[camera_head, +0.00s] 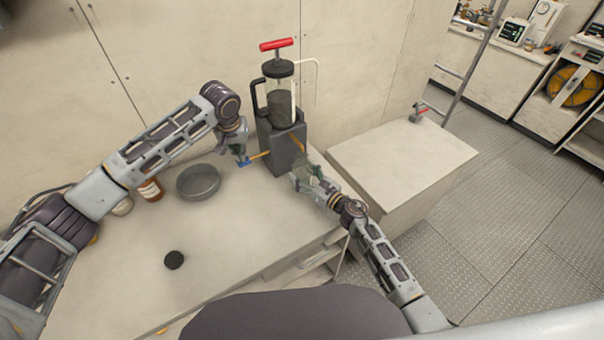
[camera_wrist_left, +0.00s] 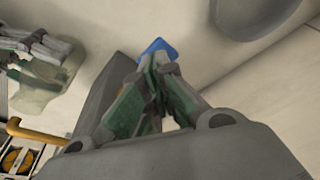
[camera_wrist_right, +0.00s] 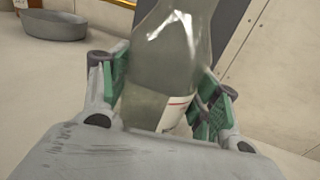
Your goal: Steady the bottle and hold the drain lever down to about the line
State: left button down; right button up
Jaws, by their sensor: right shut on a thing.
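The dispenser (camera_head: 282,145) is a dark grey block under a clear cylinder with dark contents and a red T-handle. Its drain lever (camera_head: 262,154) is an orange rod on the left side with a blue tip (camera_wrist_left: 157,47). My left gripper (camera_head: 240,150) is at that tip; its fingertips (camera_wrist_left: 160,68) meet just beside or over the blue part, contact unclear. My right gripper (camera_head: 308,174) is shut around the clear bottle (camera_wrist_right: 165,75), which has a white label with a red edge. The bottle is beside the block, near the orange spout (camera_head: 297,142). Fill level and line cannot be made out.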

pick_arm(q)
jog(key=shift+s+x, duration=0.25)
jog(key=shift+x, duration=0.75)
jog(key=shift+s+x, duration=0.25)
jog(key=shift+x, duration=0.75)
dwell(6.0)
